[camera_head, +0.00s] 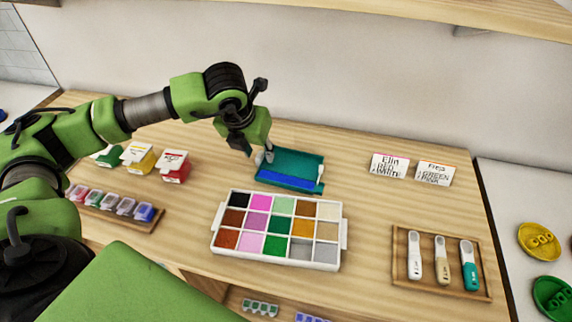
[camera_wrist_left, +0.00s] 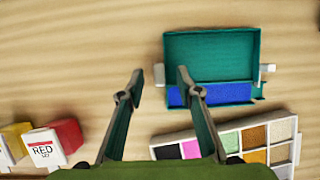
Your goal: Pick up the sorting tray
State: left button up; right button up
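A teal sorting tray (camera_head: 300,162) with a blue strip along its near side lies flat at the back middle of the table. It has a small pale handle at each end. In the left wrist view the tray (camera_wrist_left: 212,48) is at upper right, its left handle (camera_wrist_left: 159,73) showing between my fingers. My left gripper (camera_head: 258,155) is at the tray's left end, pointing down; it also shows in the left wrist view (camera_wrist_left: 160,76). Its fingers are apart, with one overlapping the tray's left edge in that view. I cannot tell whether they touch it. My right gripper is not in view.
A white compartment box (camera_head: 277,262) of coloured beads stands just in front of the tray. Bead cartons (camera_head: 174,167) and a rack of small tubs (camera_head: 118,217) are at left. Name cards (camera_head: 390,166) and a wooden tray (camera_head: 484,293) of scoops are at right.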

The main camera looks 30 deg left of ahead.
pick_arm(q)
jog(key=shift+x, duration=1.05)
jog(key=shift+r, duration=0.1)
grip_shut()
